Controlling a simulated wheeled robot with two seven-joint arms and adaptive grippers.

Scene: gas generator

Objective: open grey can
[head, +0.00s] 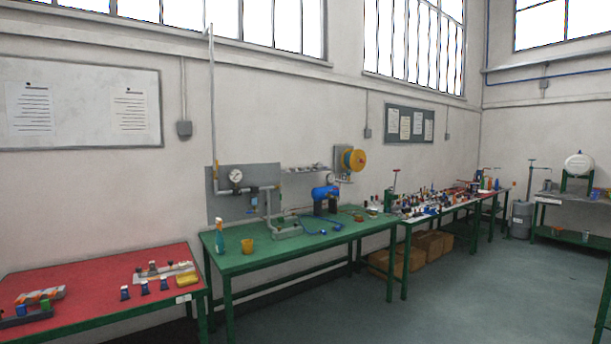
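A grey can-like cylinder (520,218) stands upright on the floor at the far right, between the long workbench and the right-hand bench. It is small and distant, and I cannot tell whether its top is open or covered. A thin upright rod with a crossbar (532,180) rises beside it. Neither of my grippers shows in the head view.
A red table (90,300) is at the near left. Cardboard boxes (390,264) lie under the benches. The floor (480,300) at right is clear.

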